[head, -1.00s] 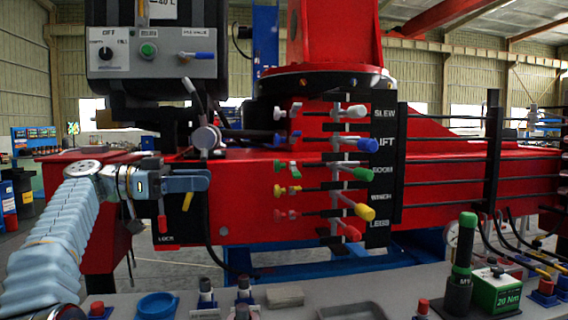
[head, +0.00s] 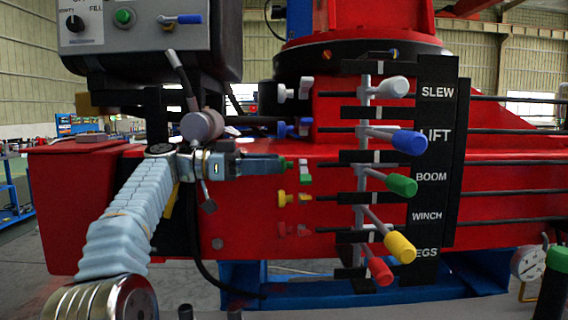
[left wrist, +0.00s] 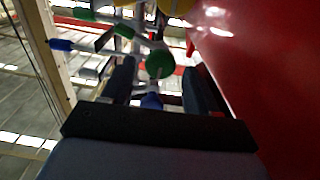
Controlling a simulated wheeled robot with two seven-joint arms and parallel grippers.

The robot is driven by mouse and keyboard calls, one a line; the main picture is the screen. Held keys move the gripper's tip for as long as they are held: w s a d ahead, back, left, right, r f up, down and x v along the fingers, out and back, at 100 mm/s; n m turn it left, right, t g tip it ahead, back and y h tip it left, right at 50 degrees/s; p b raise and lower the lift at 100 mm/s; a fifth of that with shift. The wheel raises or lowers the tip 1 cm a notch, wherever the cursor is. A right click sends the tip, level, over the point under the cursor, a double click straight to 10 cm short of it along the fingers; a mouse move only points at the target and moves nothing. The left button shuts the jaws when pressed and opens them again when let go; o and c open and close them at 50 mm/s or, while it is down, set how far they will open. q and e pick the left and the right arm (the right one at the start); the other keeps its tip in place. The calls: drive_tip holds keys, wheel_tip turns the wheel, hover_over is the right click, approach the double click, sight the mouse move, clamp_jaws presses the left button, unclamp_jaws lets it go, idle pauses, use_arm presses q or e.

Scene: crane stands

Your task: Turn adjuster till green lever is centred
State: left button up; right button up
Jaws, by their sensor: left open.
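The green lever (head: 401,184), in the BOOM row, points right and slightly down in the head view. The green adjuster (head: 303,171) is a small knob to its left in the same row. My left gripper (head: 284,166) is open, with its tips at the green adjuster and partly covering it. In the left wrist view the adjuster's round green end (left wrist: 159,62) shows between the two open fingertips; I cannot tell whether they touch it. A green lever end (left wrist: 84,13) shows at top left there. My right gripper is not in view.
The blue adjuster (head: 295,128) is just above my gripper and the yellow adjuster (head: 294,199) just below. White, blue (head: 408,141), yellow (head: 399,247) and red levers stand in the same column. A grey control box (head: 150,40) hangs at upper left.

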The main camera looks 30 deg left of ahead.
sight(285, 165)
use_arm(q)
drive_tip(key=shift+x, duration=1.5)
drive_tip(key=c, duration=0.9)
drive_tip(key=shift+c, duration=0.2)
